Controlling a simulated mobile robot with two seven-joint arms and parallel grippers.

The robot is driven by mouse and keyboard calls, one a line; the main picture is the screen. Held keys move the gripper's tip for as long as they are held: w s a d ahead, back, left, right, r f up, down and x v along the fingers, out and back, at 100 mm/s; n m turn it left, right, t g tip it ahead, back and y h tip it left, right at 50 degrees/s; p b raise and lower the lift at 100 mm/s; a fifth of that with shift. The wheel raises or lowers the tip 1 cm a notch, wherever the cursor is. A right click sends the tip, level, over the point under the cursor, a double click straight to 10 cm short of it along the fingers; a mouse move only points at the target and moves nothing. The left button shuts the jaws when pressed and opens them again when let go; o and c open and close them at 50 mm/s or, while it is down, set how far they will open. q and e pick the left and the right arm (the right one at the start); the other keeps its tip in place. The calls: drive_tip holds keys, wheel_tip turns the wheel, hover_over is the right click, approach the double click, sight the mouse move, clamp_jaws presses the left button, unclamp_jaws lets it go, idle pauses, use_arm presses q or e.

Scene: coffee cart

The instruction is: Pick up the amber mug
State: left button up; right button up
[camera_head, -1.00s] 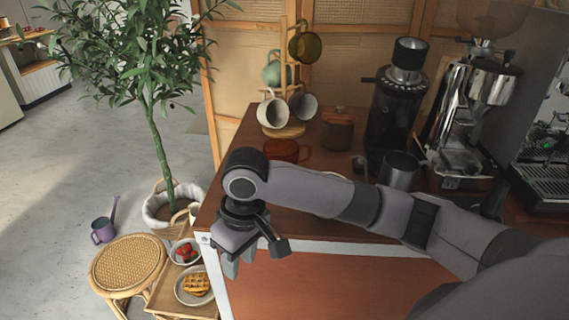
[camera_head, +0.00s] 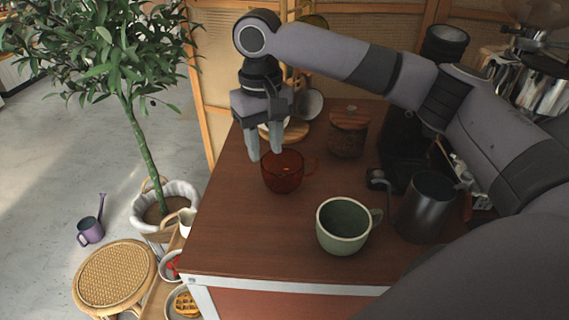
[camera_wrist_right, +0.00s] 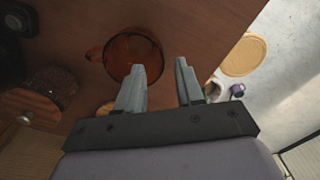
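The amber mug (camera_head: 283,174) is a clear reddish-brown glass mug standing upright on the brown cart top, its handle to the right. It also shows in the right wrist view (camera_wrist_right: 133,52), just beyond the fingertips. My right gripper (camera_head: 265,158) points down above the mug's left rim, its two fingers apart with nothing between them. In the right wrist view the open fingers (camera_wrist_right: 160,75) have a clear gap. Whether a finger touches the rim cannot be told. My left gripper does not show.
A green mug (camera_head: 344,226) stands at the front of the cart, with a metal pitcher (camera_head: 427,207) to its right. A wood-lidded jar (camera_head: 348,131) and the mug tree's round base (camera_head: 296,131) stand behind. The cart's left front top is clear.

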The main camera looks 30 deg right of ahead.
sight(266, 178)
wheel_tip(266, 178, down, 7)
drive_tip(key=shift+w, duration=0.15)
drive_tip(key=shift+c, duration=0.3)
clamp_jaws()
